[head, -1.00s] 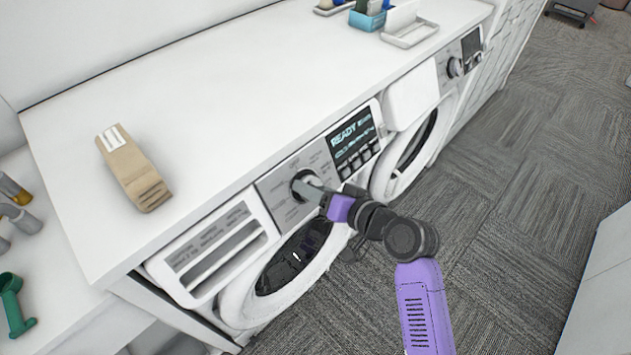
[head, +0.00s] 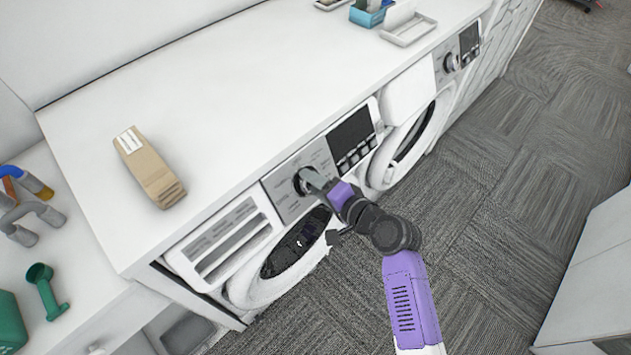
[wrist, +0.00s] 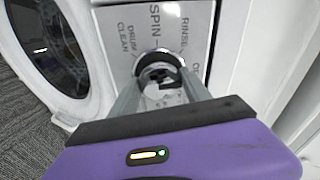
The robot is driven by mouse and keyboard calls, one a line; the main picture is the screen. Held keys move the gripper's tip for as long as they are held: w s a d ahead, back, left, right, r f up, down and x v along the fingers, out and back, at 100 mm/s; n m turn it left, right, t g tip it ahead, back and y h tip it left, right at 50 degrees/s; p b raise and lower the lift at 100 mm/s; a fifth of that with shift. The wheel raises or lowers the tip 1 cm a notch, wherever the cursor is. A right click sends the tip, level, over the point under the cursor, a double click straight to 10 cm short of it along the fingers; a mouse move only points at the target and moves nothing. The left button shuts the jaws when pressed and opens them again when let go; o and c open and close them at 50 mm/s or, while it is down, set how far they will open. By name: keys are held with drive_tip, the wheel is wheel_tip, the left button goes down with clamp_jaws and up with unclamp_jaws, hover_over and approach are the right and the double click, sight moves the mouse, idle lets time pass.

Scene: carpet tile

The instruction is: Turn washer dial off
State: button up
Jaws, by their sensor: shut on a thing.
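The near washer (head: 222,247) is a white front-loader under the counter, with a grey control panel. Its round dial (head: 299,183) is partly hidden behind my gripper (head: 309,177). In the wrist view the dial (wrist: 158,72) sits between my two fingers (wrist: 160,88), with the labels SPIN, RINSE and DRUM CLEAN printed around it. The fingers are shut on the dial from both sides. The washer's display (head: 350,131) is dark and shows no text. The round door (head: 290,248) below appears closed.
A second machine (head: 425,120) with its own dial stands to the right. A brown bag (head: 150,170) lies on the white counter (head: 230,90). A green scoop (head: 45,290) and pipe-like pieces (head: 30,215) are at left. Grey carpet (head: 480,220) is clear in front.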

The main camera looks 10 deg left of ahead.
drive_tip(key=shift+d, duration=0.1)
idle(0.3)
drive_tip(key=o, duration=1.4)
drive_tip(key=shift+b+v, duration=0.5)
drive_tip(key=shift+v, duration=3.35)
